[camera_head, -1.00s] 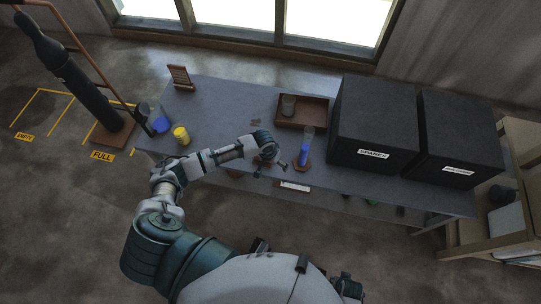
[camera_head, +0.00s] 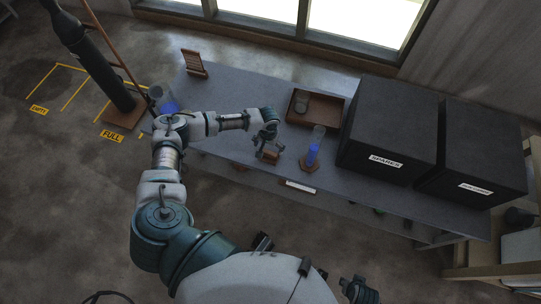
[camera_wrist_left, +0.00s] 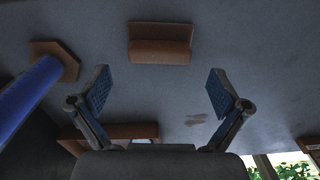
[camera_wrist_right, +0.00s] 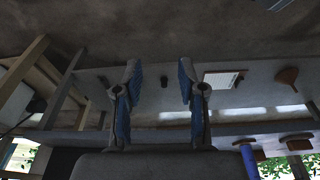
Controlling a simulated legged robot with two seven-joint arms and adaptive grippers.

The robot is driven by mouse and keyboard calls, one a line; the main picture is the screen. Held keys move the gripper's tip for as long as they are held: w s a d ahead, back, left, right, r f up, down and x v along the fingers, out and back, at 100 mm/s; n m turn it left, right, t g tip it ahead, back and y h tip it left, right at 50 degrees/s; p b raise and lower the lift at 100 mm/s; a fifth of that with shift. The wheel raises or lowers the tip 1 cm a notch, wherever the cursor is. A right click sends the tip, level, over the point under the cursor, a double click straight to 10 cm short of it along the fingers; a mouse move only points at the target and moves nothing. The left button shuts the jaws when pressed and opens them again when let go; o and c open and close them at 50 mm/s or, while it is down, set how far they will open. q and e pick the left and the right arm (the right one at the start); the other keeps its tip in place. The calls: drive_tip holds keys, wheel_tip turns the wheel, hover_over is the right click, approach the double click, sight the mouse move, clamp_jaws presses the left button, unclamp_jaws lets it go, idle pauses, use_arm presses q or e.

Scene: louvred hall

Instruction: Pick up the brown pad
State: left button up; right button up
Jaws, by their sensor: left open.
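The brown pad (camera_head: 271,156), a small brown block, lies on the grey bench near its front edge. It also shows whole in the left wrist view (camera_wrist_left: 160,44), at the top middle, beyond the fingertips. My left gripper (camera_head: 269,147) is over the bench at the pad, fingers spread. In the left wrist view the open left fingers (camera_wrist_left: 157,86) have nothing between them, and the pad lies apart from them. My right gripper (camera_head: 358,290) is low at the front, away from the bench. Its fingers (camera_wrist_right: 157,72) are apart and empty.
A cylinder with blue contents (camera_head: 313,149) stands on a brown hexagonal base (camera_head: 309,166) just right of the pad. A brown tray (camera_head: 328,123) holding a beaker (camera_head: 301,101) is behind. Large black boxes (camera_head: 388,128) fill the right side. A brown rack (camera_head: 194,64) stands at the back left.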

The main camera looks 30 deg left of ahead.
sight(268, 153)
use_arm(q)
wheel_tip(268, 153, down, 6)
drive_tip(key=shift+s+a+b, duration=0.1)
drive_tip(key=shift+b, duration=0.85)
drive_tip(key=shift+r, duration=0.1)
use_arm(e)
drive_tip(key=r, duration=0.3)
drive_tip(key=s+r, duration=0.1)
drive_tip(key=r, duration=0.1)
drive_tip(key=shift+s+r, duration=0.1)
drive_tip(key=shift+r, duration=0.3)
use_arm(q)
drive_tip(key=c, duration=1)
